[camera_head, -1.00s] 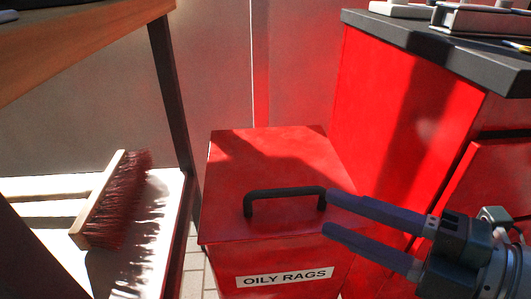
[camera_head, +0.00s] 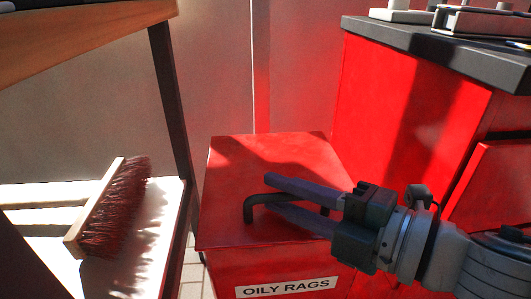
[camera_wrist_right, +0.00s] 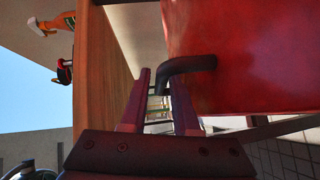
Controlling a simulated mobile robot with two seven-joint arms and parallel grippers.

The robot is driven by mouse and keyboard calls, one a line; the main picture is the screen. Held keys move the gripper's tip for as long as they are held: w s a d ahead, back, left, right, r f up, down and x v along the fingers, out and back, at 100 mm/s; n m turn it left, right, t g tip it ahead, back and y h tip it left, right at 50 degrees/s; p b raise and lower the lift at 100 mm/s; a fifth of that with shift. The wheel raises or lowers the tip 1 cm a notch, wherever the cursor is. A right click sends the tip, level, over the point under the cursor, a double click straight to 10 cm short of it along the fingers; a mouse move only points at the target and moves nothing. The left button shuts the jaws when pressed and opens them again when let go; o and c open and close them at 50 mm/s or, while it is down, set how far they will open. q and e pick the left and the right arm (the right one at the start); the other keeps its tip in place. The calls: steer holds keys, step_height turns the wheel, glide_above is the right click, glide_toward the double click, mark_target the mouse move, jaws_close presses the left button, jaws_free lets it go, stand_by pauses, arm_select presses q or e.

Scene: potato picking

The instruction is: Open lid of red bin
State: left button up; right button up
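The red bin (camera_head: 225,225) stands in the middle of the head view, with an "OILY RAGS" label (camera_head: 287,288) on its front. Its red lid (camera_head: 230,160) lies shut. The black lid handle (camera_head: 249,210) stands up from the lid, and its middle and right part are partly hidden by my right gripper. My right gripper (camera_head: 268,192) is open, with its two fingers on either side of the handle bar. In the right wrist view, the handle (camera_wrist_right: 185,64) curves in between the spread fingers (camera_wrist_right: 160,75). Contact cannot be told. My left gripper is not in view.
A red cabinet (camera_head: 385,110) with a dark top (camera_head: 430,50) stands close on the right. A wooden table (camera_head: 80,40) with a dark leg (camera_head: 170,100) is on the left.

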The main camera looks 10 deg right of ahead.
jaws_close()
stand_by(1.1)
